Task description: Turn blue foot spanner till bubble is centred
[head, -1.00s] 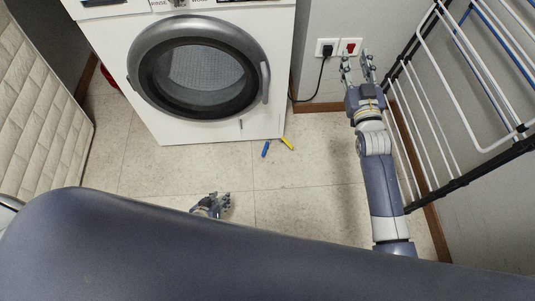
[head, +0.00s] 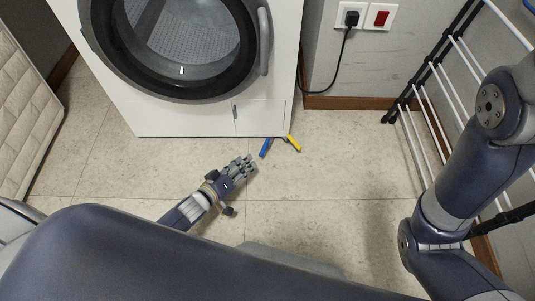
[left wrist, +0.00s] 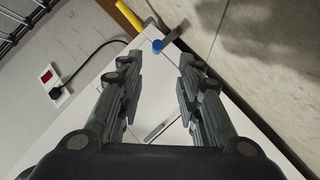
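The blue foot spanner (head: 265,148) sticks out low at the front right of the white washing machine (head: 165,118), near the floor. Its blue end (left wrist: 157,46) shows between and beyond my fingertips in the left wrist view. My left gripper (head: 248,163) is low over the floor, just left of the blue spanner and apart from it. In the left wrist view its fingers (left wrist: 157,64) are spread with nothing between them. My right arm shows at the right, but its gripper is out of view. No bubble is in view.
A yellow spanner (head: 294,144) sits just right of the blue one. A black plug and cord (head: 345,45) hang from the wall socket. A drying rack (head: 424,97) stands at the right and a quilted panel (head: 25,110) at the left. The floor between is clear.

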